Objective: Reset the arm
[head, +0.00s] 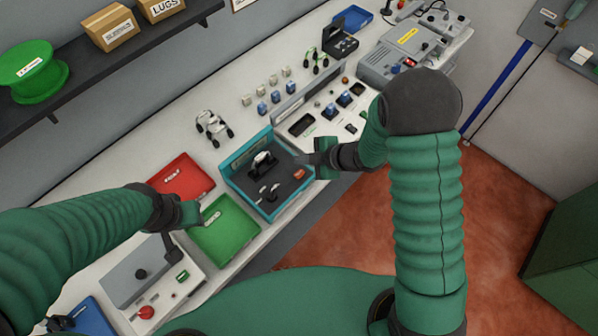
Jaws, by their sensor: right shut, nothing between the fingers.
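My right arm (428,200) comes in from the lower right and bends at a dark elbow. Its gripper (303,160) is shut and empty. It appears over the right edge of the teal-rimmed box (233,184), whose dark inside holds a few small parts. My left arm (75,240) reaches in from the left. Its gripper (198,213) appears over the left edge of the green tray (228,236). The left fingers are small and dark, and I cannot tell whether they are open.
A red tray (180,178) lies left of the teal-rimmed box. A grey unit with a red button (147,312) stands at the lower left. Small blue and beige blocks (275,97) and grey equipment (400,55) stand farther along the bench. A shelf (110,65) holds a green spool and boxes.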

